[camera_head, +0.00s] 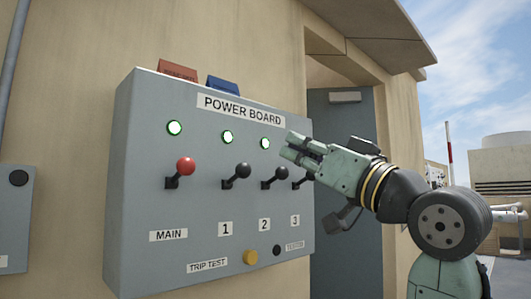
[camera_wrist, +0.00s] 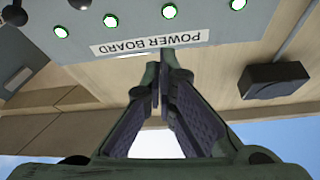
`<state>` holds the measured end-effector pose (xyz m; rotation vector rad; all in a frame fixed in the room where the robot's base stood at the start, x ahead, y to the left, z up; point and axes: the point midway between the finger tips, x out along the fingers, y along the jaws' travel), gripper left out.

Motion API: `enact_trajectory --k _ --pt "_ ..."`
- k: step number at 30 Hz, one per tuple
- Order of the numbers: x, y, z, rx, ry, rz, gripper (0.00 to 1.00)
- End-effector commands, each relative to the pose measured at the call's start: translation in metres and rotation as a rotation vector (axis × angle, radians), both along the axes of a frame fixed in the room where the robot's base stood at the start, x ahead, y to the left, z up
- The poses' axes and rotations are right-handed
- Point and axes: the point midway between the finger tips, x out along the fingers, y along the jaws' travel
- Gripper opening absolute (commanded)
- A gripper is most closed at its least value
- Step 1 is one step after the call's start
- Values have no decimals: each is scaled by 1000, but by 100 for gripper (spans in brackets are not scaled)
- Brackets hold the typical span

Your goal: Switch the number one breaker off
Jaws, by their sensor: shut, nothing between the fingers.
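The number one breaker (camera_head: 241,171) is a black-knobbed lever on the grey power board (camera_head: 142,130), above the label "1" (camera_head: 225,229). Its knob sits above and right of its base, like the other levers. The green lamp (camera_head: 228,137) above it is lit. My gripper (camera_head: 293,149) is shut and empty, in front of the board's right part, apart from breaker one. It partly hides the number three lever (camera_head: 300,182).
The red-knobbed MAIN lever (camera_head: 185,167) is left of breaker one; the number two lever (camera_head: 279,174) is right. A yellow button (camera_head: 250,257) sits below. Red (camera_head: 178,70) and blue (camera_head: 222,84) blocks stand on the board. A grey door (camera_head: 345,140) is behind my arm.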

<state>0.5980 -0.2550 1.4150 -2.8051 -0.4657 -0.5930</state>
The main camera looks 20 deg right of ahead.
Motion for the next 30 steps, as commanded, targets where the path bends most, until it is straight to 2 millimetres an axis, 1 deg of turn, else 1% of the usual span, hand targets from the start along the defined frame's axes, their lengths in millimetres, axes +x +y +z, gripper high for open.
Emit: enact_trajectory --k 5,16,17,18,21,24,30 --pt "19 6 11 0 2 2 0" --pt "86 26 46 -1 2 1 0" --pt "89 26 42 0 1 -1 0" --pt "87 26 31 1 2 -3 0" --pt "87 29 18 1 2 -1 0" --pt "88 31 9 1 1 0 0" --pt "87 33 2 0 0 0 0"
